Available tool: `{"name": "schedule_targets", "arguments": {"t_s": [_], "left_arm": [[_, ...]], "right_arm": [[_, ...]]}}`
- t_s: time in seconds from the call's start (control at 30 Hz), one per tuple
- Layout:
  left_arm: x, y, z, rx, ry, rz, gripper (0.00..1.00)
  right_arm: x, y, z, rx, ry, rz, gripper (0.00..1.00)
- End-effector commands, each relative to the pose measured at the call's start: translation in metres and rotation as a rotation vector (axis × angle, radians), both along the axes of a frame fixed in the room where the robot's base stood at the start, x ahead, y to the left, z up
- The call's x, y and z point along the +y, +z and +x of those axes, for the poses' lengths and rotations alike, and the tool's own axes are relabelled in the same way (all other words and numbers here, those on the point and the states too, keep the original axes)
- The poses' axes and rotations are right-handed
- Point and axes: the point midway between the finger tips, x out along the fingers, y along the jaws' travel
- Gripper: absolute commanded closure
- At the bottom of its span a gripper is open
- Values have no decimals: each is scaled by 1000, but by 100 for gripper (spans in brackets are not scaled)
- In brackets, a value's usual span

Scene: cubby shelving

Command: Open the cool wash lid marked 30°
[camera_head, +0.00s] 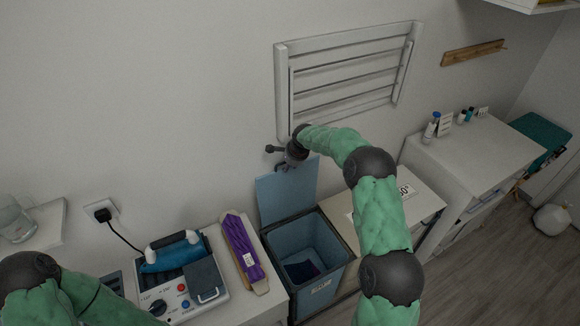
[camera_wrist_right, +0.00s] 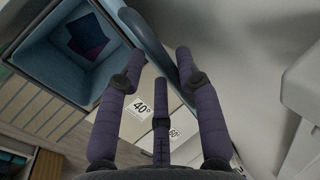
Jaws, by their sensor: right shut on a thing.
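The blue lid (camera_head: 287,192) stands upright, swung open at the back of the blue laundry bin (camera_head: 346,240). My right gripper (camera_head: 284,163) is at the lid's upper edge. In the right wrist view, the lid's rim (camera_wrist_right: 150,37) runs between the fingers of my right gripper (camera_wrist_right: 160,58), which is shut on it. Dark purple and blue cloth (camera_head: 301,270) lies in the open bin. A label on the bin's front (camera_head: 321,285) is too small to read. My left arm shows at the lower left, but its gripper is not visible.
Beside the bin are closed wooden lids marked 40° (camera_wrist_right: 142,107) and 60° (camera_head: 406,190). An iron (camera_head: 175,255) on its base and a purple packet (camera_head: 243,250) stand left of the bin. A folded white drying rack (camera_head: 346,42) is on the wall above.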

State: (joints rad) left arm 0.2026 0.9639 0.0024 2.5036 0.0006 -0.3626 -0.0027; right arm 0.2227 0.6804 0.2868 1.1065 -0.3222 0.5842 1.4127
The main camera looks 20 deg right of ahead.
Motion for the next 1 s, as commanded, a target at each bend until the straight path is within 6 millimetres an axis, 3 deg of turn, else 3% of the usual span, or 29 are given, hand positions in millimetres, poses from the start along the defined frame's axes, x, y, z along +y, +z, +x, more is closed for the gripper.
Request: {"name": "schedule_targets", "arguments": {"t_s": [0.03, 0.43, 0.47, 0.5, 0.8, 1.0], "left_arm": [[0, 0, 0, 0, 0, 0, 60], [0, 0, 0, 0, 0, 0, 60], [0, 0, 0, 0, 0, 0, 60], [0, 0, 0, 0, 0, 0, 60], [0, -1, 0, -1, 0, 0, 60], [0, -1, 0, 0, 0, 0, 60]], "right_arm": [[-4, 13, 7, -31, -5, -6, 100], [-4, 15, 8, -33, -5, -6, 100], [-4, 15, 8, -33, -5, -6, 62], [-4, 15, 8, -33, -4, -6, 59], [-2, 9, 4, -17, -3, -3, 59], [-2, 25, -4, -18, -3, -3, 59]]}}
